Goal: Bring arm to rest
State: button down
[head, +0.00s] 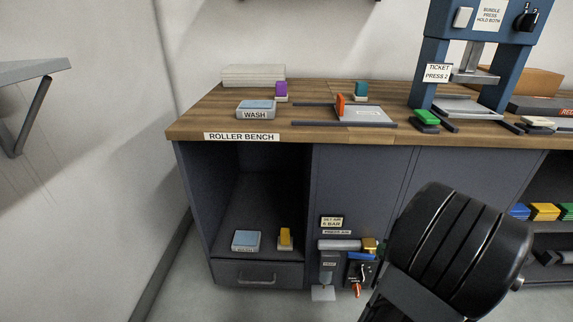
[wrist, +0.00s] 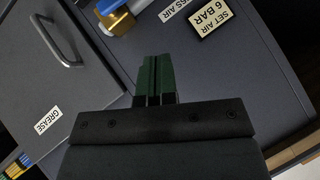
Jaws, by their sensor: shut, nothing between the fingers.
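My gripper (wrist: 154,80) shows in the wrist view with its green fingers together and nothing between them. Beyond the fingertips are a grey cabinet front (wrist: 215,75) and a brass and blue fitting (wrist: 116,16); I cannot tell the exact gap to them.
The roller bench (head: 225,125) carries a wash tray (head: 255,109), an orange-handled piece (head: 340,105) and a blue press (head: 428,75). An air unit (head: 340,245) juts from the cabinet front left of my arm. A wall shelf (head: 30,70) is far left. Floor left of the bench is clear.

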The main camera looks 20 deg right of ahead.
jog(key=w+a+r+n+g+y+p, duration=0.2)
jog(key=w+a+r+n+g+p, duration=0.1)
jog(key=a+r+p, duration=0.8)
jog(key=w+a+r+n+g+y+p, duration=0.25)
jog(key=a+r+p, duration=0.5)
jog(key=r, duration=0.45)
jog(key=s+a+r+n+h+p, duration=0.1)
jog(key=a+r+p, duration=0.2)
jog(key=r+p, duration=0.3)
jog(key=s+a+r+g+h+p, duration=0.1)
jog(key=a+r+p, duration=0.3)
jog(key=r, duration=0.5)
jog(key=a+r+n+h+p, duration=0.1)
jog(key=a+r+h+p, duration=0.1)
jog(key=r+p, duration=0.6)
jog(key=shift+s+a+r+n+p, duration=0.3)
jog(key=shift+s+a+n+p, duration=0.15)
jog(key=shift+a, duration=0.4)
